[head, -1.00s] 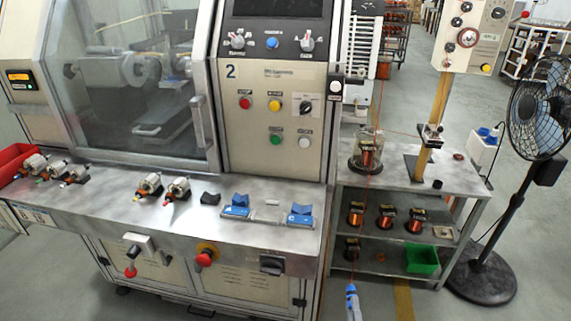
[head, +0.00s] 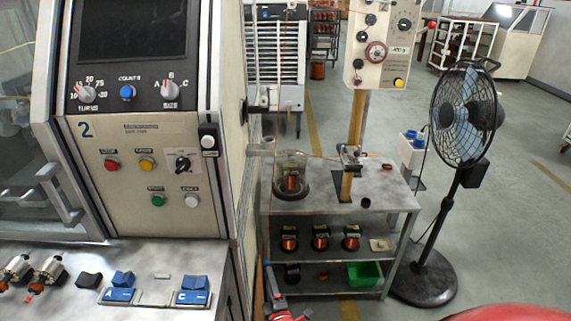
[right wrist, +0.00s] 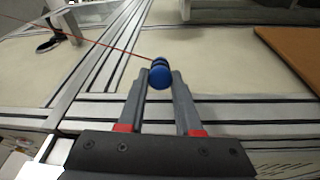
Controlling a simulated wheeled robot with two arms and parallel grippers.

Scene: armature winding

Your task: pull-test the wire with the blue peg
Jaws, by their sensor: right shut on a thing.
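The blue peg (right wrist: 160,74) sits between the fingertips of my right gripper (right wrist: 159,82), which is shut on it. A thin red wire (right wrist: 100,40) runs from the peg to the upper left in the right wrist view. In the head view my right gripper (head: 269,276) is low in the picture, between the winding machine and the shelf table. The peg is too small there to make out clearly. The wire's far end is not clear. My left gripper is not in view.
The winding machine's panel (head: 135,140) stands left, with blue holders (head: 120,288) on its ledge. The shelf table (head: 385,192) carries a glass jar over a spool (head: 291,182), several spools below and a green bin (head: 363,273). A fan (head: 463,115) stands right.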

